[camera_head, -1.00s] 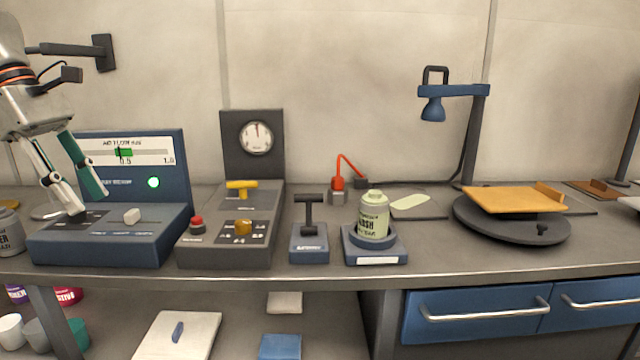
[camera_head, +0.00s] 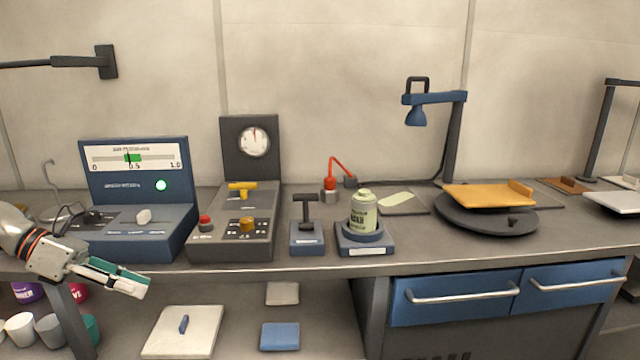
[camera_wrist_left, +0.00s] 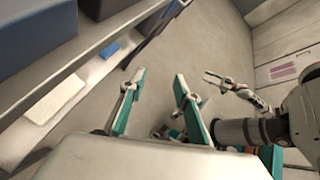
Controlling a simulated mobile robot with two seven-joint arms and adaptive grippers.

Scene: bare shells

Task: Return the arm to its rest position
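My left gripper (camera_head: 142,284) is at the lower left of the head view, in front of the bench's front edge and apart from the bench. Its arm comes in from the left edge. In the left wrist view its two teal-lined fingers (camera_wrist_left: 160,75) stand apart with nothing between them, over bare floor. Another teal-fingered gripper, my right one (camera_wrist_left: 222,80), shows small in the left wrist view. Its finger gap is not clear there. It does not show in the head view.
A blue console (camera_head: 150,235) with a lit green lamp stands nearest the left arm. The bench (camera_head: 420,258) also holds a gauge panel (camera_head: 235,225), a green canister (camera_head: 363,212) and a turntable (camera_head: 480,222). Cups (camera_head: 50,330) and a white board (camera_head: 190,335) sit below.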

